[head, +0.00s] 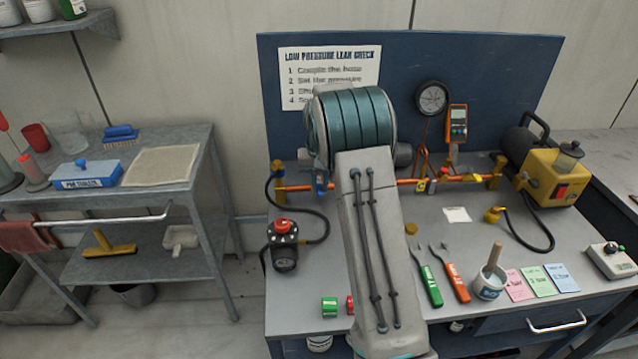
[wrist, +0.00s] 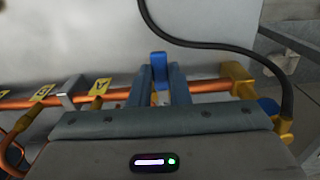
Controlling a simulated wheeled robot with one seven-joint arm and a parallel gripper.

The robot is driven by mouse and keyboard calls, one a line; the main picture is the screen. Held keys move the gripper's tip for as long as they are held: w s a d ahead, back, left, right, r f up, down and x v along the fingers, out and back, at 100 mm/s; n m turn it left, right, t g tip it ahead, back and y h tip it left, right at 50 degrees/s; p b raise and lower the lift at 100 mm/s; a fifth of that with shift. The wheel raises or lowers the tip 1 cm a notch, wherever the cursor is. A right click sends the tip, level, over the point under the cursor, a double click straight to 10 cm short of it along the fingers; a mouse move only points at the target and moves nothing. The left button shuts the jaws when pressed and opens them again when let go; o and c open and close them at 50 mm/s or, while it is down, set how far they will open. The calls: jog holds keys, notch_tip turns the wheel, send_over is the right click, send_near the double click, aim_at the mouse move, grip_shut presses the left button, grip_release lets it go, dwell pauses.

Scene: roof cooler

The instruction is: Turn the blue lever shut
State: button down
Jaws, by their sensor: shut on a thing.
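The blue lever (wrist: 159,62) stands between the two blue-grey fingers of my gripper (wrist: 161,80) in the wrist view. The fingers are shut on it, one on each side, and its top end sticks up between them. It sits at the orange-copper pipe (wrist: 205,87), near the pipe's brass end fitting (wrist: 240,82). The lower part of the lever is hidden by my gripper's body. In the head view my arm hides most of the gripper, and a small blue part (head: 321,182) shows at the pipe's left end; I cannot tell whether it is lever or finger.
A black hose (wrist: 220,48) runs from the brass end close by. Yellow tags (wrist: 102,86) hang along the pipe. Tools (head: 455,280) and a cup (head: 489,285) lie right of my arm.

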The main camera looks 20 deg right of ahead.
aim_at(319, 189)
jog(key=c, duration=1.4)
grip_release()
jog(key=shift+a, duration=0.15)
jog(key=shift+o, duration=0.2)
notch_tip(319, 189, up, 14)
jog(key=shift+f, duration=0.15)
